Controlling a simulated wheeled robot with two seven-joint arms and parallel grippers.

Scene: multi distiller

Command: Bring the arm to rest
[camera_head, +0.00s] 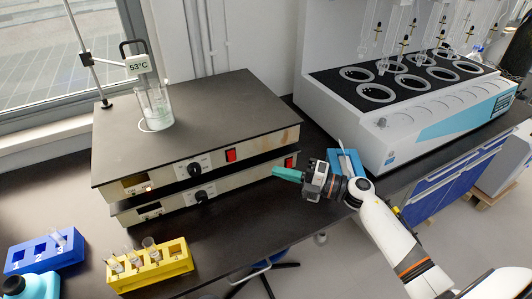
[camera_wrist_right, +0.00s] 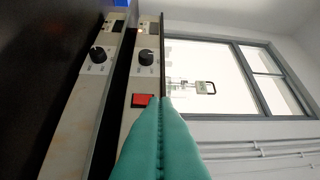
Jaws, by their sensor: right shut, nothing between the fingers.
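My right arm comes in from the lower right in the head view. Its gripper (camera_head: 277,172) points left, with the green fingers in front of the right end of the stacked hotplates (camera_head: 207,150). In the right wrist view the two green fingers (camera_wrist_right: 160,105) lie together, shut with nothing between them. Their tips overlap the picture of the front panel just beside a red switch (camera_wrist_right: 143,100); I cannot tell whether they touch it.
A glass beaker (camera_head: 154,108) with a 53°C display (camera_head: 138,64) stands on the upper hotplate. A yellow rack (camera_head: 150,268) and a blue rack (camera_head: 44,252) hold tubes at the front left. The multi distiller (camera_head: 450,110) stands right. A blue-and-white item (camera_head: 345,162) lies behind my gripper.

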